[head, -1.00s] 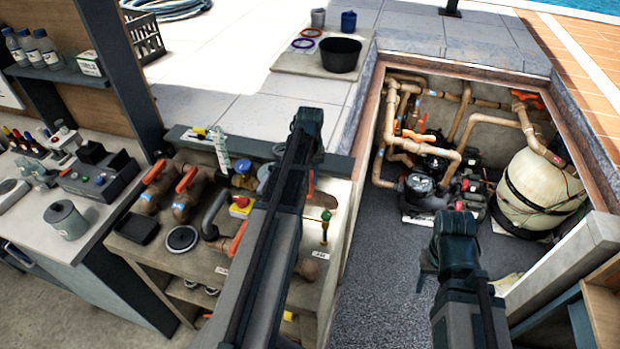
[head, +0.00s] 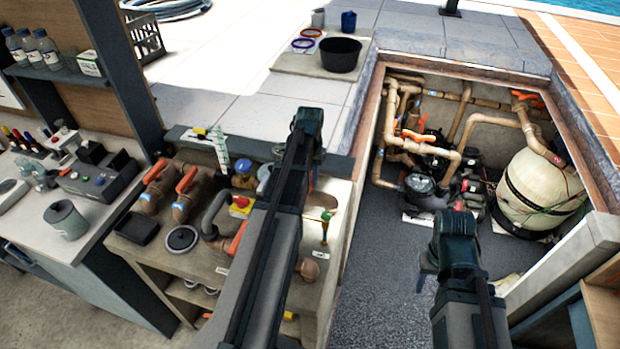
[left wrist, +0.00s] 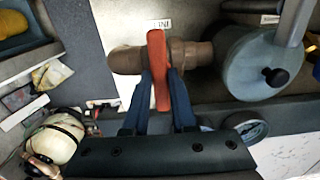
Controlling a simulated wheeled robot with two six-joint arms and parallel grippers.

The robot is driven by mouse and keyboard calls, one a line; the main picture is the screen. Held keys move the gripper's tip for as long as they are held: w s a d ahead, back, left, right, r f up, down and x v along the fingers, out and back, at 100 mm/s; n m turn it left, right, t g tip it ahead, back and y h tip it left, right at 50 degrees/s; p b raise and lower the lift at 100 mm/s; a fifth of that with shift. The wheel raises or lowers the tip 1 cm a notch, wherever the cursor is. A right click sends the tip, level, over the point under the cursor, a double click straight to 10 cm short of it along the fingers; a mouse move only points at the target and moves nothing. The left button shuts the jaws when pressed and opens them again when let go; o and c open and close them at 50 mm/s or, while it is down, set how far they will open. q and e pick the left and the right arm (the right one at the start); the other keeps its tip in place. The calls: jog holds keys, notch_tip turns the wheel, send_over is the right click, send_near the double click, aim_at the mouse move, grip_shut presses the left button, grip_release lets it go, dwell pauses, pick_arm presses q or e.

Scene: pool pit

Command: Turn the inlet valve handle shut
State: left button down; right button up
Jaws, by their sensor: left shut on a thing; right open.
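In the left wrist view, the orange-red inlet valve handle (left wrist: 159,72) sits on a short brown pipe fitting (left wrist: 125,60). It lies crosswise to that pipe. A partly readable label (left wrist: 160,24) beginning "INL" is beside it. My left gripper (left wrist: 158,78) is shut on the handle, one finger on each side. In the head view, my left arm covers the fingers and most of the handle; a sliver of orange shows beside the arm. My right gripper (head: 430,270) is open and empty above the pit floor, away from the valve.
A blue-grey round body (left wrist: 262,65) with a black knob stands close right of the handle in the wrist view. Other orange-handled valves (head: 187,180) and a red button (head: 241,202) share the bench. The pit holds pipes and a cream tank (head: 545,190).

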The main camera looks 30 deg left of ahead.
aim_at(310, 181)
pick_arm(q)
jog(key=c, duration=0.7)
grip_release()
notch_tip(310, 181, up, 14)
jog(key=p, duration=1.4)
jog(key=shift+f, duration=0.15)
jog(key=s+d+f+m+b, duration=0.2)
jog(key=s+d+f+b, duration=0.3)
jog(key=d, duration=0.5)
jog(key=s+d+f+m+b, duration=0.2)
jog(key=s+d+f+b, duration=0.4)
jog(key=d, duration=0.4)
jog(key=s+d+f+m+y+b, duration=0.1)
jog(key=s+d+f+b, duration=0.4)
jog(key=d, duration=0.5)
jog(key=shift+s+d+f+m+b, duration=0.1)
jog(key=shift+s+f+m+b, duration=0.1)
jog(key=shift+f+m+b, duration=0.25)
jog(key=shift+s+d+f+m+b, duration=0.15)
jog(key=shift+f+m+b, duration=0.1)
jog(key=shift+f+b, duration=0.4)
